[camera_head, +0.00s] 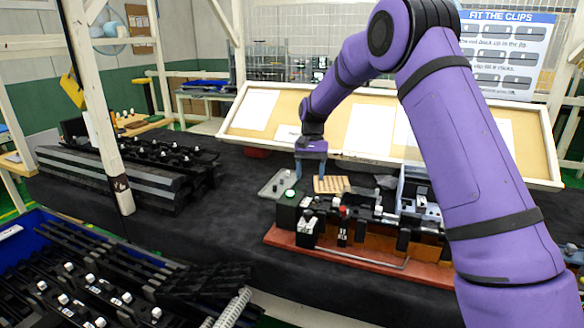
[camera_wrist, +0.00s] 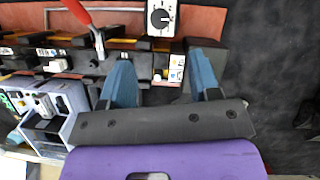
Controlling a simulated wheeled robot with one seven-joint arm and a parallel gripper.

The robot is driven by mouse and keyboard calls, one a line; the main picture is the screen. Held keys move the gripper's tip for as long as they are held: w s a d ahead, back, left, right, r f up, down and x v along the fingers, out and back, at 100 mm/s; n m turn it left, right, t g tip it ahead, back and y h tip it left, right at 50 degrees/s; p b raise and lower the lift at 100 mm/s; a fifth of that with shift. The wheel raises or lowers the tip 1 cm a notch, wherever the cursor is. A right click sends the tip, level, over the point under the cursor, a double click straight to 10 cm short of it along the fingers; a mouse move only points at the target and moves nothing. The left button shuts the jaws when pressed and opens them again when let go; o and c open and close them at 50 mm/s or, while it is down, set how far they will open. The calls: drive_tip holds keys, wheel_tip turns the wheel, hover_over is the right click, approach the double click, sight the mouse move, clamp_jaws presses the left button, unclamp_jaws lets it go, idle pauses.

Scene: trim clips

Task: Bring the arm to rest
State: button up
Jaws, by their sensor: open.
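My purple arm reaches over the black-covered bench in the head view, with my gripper (camera_head: 311,172) pointing down behind the left end of the jig (camera_head: 375,259). In the wrist view my gripper (camera_wrist: 166,78) shows two blue fingers spread apart, with nothing held between them. Part of the jig shows beyond the fingertips there, with a red-handled clamp (camera_wrist: 86,22) and a black dial with a white pointer (camera_wrist: 161,17). I cannot tell the exact height of the fingers above the bench.
A grey tray (camera_head: 270,190) with small dark parts and a slotted wooden block (camera_head: 331,184) lie near my gripper. Stacked black trim strips (camera_head: 110,178) lie at left. A blue bin (camera_head: 30,228) holding black trims stands at front left. The bench (camera_head: 190,235) is clear between them.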

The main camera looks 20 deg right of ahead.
drive_tip(key=s+d+r+n+t+h, duration=0.1)
drive_tip(key=s+r+t, duration=0.1)
drive_tip(key=s+r, duration=0.75)
drive_tip(key=s+d+r+n+t, duration=0.1)
drive_tip(key=s+d+r+t, duration=0.15)
drive_tip(key=s+r, duration=0.7)
drive_tip(key=s+d+n+t, duration=0.1)
drive_tip(key=s+t, duration=0.3)
drive_tip(key=s, duration=1.9)
drive_tip(key=shift+d+f+n+t+h, duration=0.2)
drive_tip(key=shift+f+n+t+h, duration=0.15)
drive_tip(key=shift+n, duration=0.45)
drive_tip(key=shift+w, duration=0.1)
drive_tip(key=shift+c, duration=0.3)
